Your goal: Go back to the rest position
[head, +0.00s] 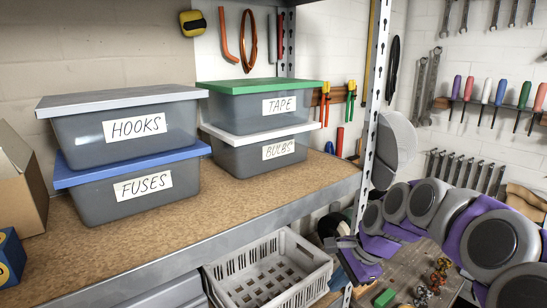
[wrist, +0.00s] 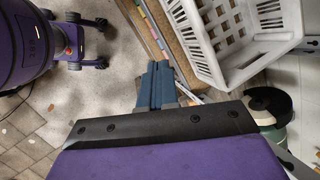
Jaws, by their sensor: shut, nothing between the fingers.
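My gripper (head: 338,243) hangs at the left end of my purple and grey arm, in front of the shelf and right of the white crate in the head view. In the wrist view its blue-grey fingers (wrist: 157,86) are together, with nothing between them. The crate (wrist: 205,55) shows beyond them at the upper right, apart from the fingers. Part of my own purple body shows at the upper left of the wrist view.
The wooden shelf (head: 240,205) carries stacked labelled bins: HOOKS (head: 75,125), FUSES (head: 100,205), TAPE (head: 245,105) and BULBS (head: 235,153). The white crate (head: 262,262) is below. A metal post (head: 374,120) stands near my arm. Bare floor (wrist: 100,80) shows in the wrist view.

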